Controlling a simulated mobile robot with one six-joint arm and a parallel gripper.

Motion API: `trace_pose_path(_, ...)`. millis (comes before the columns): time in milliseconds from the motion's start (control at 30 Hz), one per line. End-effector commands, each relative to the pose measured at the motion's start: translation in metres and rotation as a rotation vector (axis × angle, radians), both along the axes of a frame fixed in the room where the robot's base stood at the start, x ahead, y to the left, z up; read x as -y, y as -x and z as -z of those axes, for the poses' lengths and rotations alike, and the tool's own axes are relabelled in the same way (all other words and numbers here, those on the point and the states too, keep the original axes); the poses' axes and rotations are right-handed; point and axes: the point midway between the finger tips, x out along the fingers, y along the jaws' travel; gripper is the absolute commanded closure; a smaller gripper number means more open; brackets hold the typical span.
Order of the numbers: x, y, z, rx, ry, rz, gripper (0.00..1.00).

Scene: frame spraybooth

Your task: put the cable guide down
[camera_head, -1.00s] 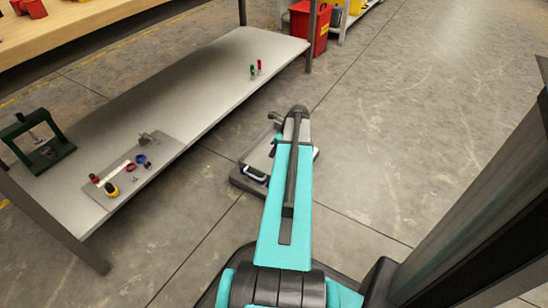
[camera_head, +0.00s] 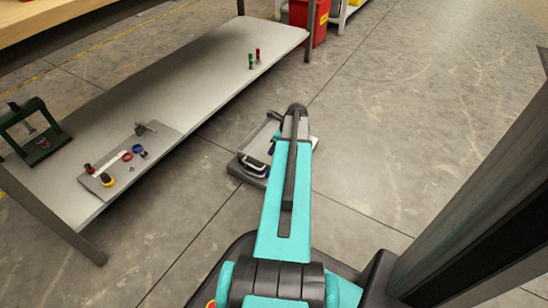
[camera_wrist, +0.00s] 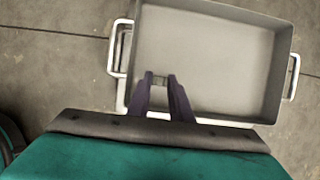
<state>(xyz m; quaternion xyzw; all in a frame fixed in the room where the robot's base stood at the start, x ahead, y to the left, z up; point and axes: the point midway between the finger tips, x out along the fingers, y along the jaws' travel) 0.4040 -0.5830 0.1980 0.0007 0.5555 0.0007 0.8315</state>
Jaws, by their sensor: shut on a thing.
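In the wrist view, my gripper (camera_wrist: 160,78) is shut on a small grey piece between its fingertips. It is likely the cable guide (camera_wrist: 160,82), but it is too small to make out its shape. The fingers reach over a grey rectangular tray (camera_wrist: 225,60) with light handles on its left and right ends. The piece appears against the tray's bare floor, and I cannot tell whether it touches it. In the head view, my arm hides the gripper and the piece. Part of the tray (camera_head: 262,138) shows left of the arm's far end.
A long grey bench (camera_head: 185,85) stands at left. It bears a green frame press (camera_head: 38,143), a board (camera_head: 165,140) with small parts, and two upright tools (camera_head: 254,58). A red bin (camera_head: 318,22) stands at the back. The floor at right is open.

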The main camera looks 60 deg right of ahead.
Motion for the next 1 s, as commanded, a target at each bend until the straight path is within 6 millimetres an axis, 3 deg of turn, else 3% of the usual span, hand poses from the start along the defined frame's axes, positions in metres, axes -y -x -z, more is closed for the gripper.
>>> trace_pose_path(267, 0.000, 0.000, 0.002, 0.000, 0.000, -0.001, 1.00)
trace_pose_path(700, -0.001, -0.001, 0.047, 0.000, -0.001, -0.001, 1.00)
trace_pose_path(1000, -0.001, -0.001, 0.049, 0.000, 0.000, -0.002, 1.00)
